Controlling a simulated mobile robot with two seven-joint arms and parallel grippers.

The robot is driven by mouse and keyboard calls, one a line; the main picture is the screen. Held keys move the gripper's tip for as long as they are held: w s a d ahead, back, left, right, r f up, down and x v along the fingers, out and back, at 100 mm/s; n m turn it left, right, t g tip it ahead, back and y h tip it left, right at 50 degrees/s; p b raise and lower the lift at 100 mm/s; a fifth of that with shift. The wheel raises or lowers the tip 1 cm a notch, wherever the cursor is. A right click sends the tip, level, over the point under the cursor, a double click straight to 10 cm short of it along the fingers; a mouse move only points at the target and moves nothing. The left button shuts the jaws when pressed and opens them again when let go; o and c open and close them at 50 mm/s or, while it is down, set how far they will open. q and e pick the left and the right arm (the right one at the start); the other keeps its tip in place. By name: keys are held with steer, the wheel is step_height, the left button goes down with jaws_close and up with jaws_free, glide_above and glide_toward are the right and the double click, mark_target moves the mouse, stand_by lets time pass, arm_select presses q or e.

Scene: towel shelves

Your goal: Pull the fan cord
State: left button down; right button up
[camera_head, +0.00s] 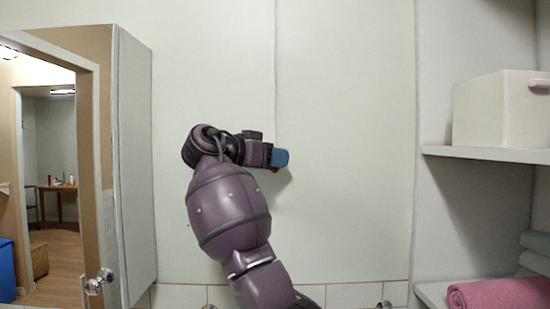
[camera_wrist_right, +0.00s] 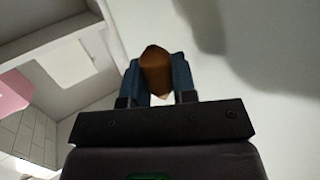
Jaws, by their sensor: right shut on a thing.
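The fan cord (camera_head: 276,70) hangs as a thin line down the pale wall from the top of the head view. My right gripper (camera_head: 281,158), with blue fingertips, is at the lower end of the cord. In the right wrist view, the gripper (camera_wrist_right: 160,76) is shut on a brown wooden cord handle (camera_wrist_right: 155,72), which sits between the two blue fingers. In the head view the fingers hide most of the handle. My left gripper is not in view.
A mirrored cabinet (camera_head: 136,160) is on the left. On the right, a shelf (camera_head: 480,154) carries a white box (camera_head: 495,112), with a pink towel (camera_head: 500,293) below. The wall around the cord is clear.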

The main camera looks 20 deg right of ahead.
steer(key=o, duration=1)
steer(key=shift+a, duration=0.1)
steer(key=b+v, duration=0.1)
steer(key=v, duration=0.9)
steer(key=shift+s+a+b, duration=0.15)
steer(key=shift+a+b, duration=0.2)
steer(key=shift+b, duration=0.05)
